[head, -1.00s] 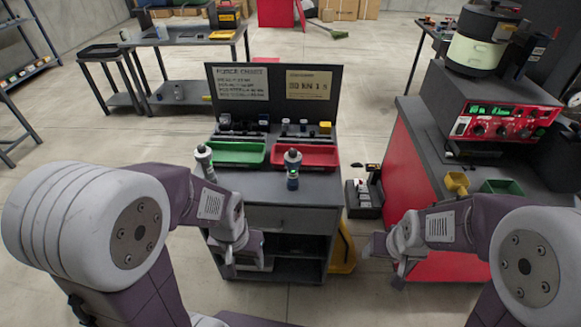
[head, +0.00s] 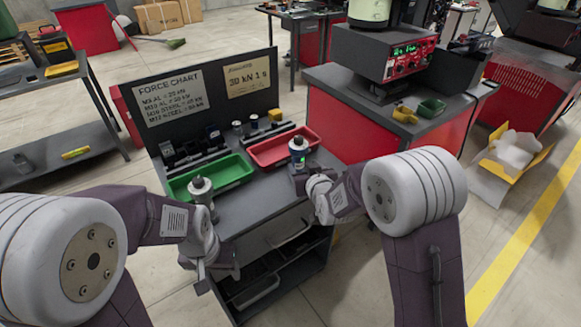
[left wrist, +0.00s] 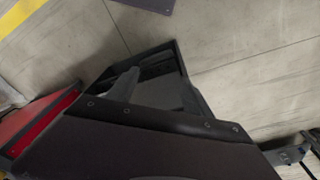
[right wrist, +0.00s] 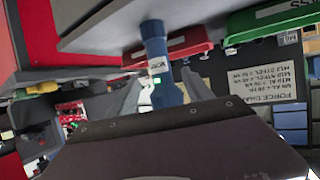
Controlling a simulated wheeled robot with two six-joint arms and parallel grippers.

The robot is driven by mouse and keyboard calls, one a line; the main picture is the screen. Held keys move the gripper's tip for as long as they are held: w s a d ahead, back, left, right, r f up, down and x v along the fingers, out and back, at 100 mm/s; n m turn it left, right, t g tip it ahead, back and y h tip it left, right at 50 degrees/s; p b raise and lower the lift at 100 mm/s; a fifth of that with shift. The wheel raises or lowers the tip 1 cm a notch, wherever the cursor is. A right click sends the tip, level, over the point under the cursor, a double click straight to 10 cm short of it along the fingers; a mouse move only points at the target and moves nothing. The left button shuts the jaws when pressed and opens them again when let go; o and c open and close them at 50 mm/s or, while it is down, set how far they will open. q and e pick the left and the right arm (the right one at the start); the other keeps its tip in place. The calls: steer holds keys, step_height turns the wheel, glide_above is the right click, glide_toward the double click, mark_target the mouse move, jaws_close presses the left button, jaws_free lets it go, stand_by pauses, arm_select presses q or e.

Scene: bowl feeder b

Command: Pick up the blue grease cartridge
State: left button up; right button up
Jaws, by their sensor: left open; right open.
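A blue cylinder with a white label and a small green light, the best match for the blue grease cartridge (head: 298,146), stands upright on the grey bench top near its right end. In the right wrist view the cartridge (right wrist: 154,38) appears upside down, between the fingers. My right gripper (head: 304,186) is open beside its lower part, with a finger on either side in the right wrist view (right wrist: 160,88); contact cannot be told. My left gripper (head: 215,270) is open and empty, low in front of the bench; its wrist view shows mainly floor.
A grey, white-topped bottle-like object (head: 202,192) stands at the bench's left. A green tray (head: 232,180) and a red tray (head: 262,158) lie behind, before a force chart panel (head: 172,98). A red cabinet (head: 335,130) stands close on the right. Floor in front is clear.

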mark_target(300, 162)
steer(key=x, duration=0.3)
steer(key=shift+w+d+f, duration=0.1)
steer(key=shift+w+f, duration=0.1)
steer(key=shift+w, duration=0.2)
steer(key=shift+w+a, duration=0.25)
steer(key=shift+w, duration=0.1)
steer(key=x, duration=0.4)
steer(key=shift+w+a+r, duration=0.15)
steer(key=shift+w+a, duration=0.05)
steer(key=shift+w, duration=0.2)
steer(key=shift+s+r, duration=0.1)
steer(key=shift+c, duration=1.2)
jaws_close()
